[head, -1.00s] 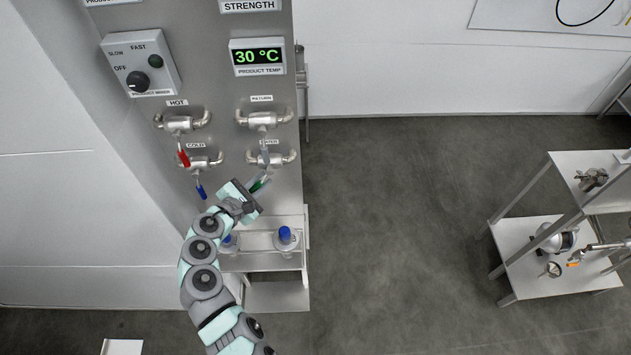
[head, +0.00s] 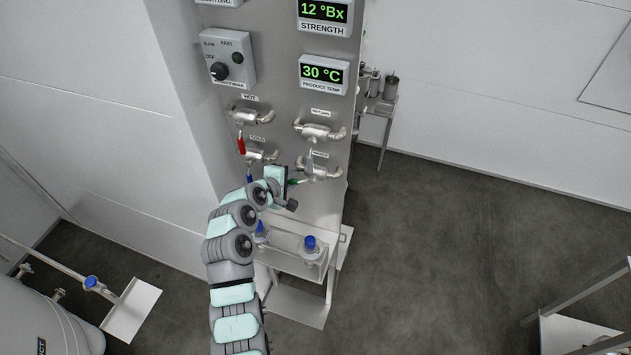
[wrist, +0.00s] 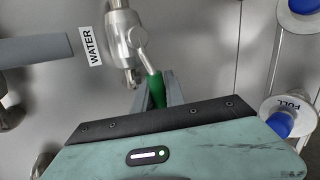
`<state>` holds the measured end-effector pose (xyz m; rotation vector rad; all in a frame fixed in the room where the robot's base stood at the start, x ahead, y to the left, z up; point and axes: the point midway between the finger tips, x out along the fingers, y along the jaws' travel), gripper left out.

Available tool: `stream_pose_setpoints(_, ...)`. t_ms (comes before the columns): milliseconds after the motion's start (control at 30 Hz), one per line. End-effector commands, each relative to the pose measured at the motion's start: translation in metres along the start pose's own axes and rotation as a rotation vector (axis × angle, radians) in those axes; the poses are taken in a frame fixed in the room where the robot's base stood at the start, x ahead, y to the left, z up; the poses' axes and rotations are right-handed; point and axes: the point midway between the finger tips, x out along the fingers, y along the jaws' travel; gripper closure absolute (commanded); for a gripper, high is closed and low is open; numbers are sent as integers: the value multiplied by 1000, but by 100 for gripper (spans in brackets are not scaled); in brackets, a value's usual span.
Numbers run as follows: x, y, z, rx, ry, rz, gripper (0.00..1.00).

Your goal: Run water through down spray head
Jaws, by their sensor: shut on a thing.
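The water valve (head: 318,168) is the lower right of several silver valves on the steel panel. It also shows in the wrist view (wrist: 122,40), beside its WATER label (wrist: 90,45). Its green handle (wrist: 156,90) sits between the fingers of my gripper (wrist: 158,100), which is shut on it. In the head view my gripper (head: 283,186) is at the handle, left of and just below the valve body. The green handle (head: 293,182) points left and slightly down there, its end partly hidden by my gripper. I cannot make out a down spray head.
The red-handled hot valve (head: 241,146) and the blue-handled cold valve (head: 249,179) are close on the left. A display (head: 323,73) reads 30 °C.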

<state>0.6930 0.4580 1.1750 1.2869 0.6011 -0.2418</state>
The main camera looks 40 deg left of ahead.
Motion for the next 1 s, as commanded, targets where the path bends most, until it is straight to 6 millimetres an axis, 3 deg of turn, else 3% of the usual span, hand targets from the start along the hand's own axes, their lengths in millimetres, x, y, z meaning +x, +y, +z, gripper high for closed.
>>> stream_pose_setpoints(200,-5,2,-11,14,25,3,100)
stream_pose_setpoints(533,-5,2,-12,13,26,3,100)
stream_pose_setpoints(567,-5,2,-12,13,25,3,83)
stream_pose_setpoints(800,-5,1,-11,12,25,2,64)
stream_pose_setpoints(1000,-5,1,-11,12,25,1,63)
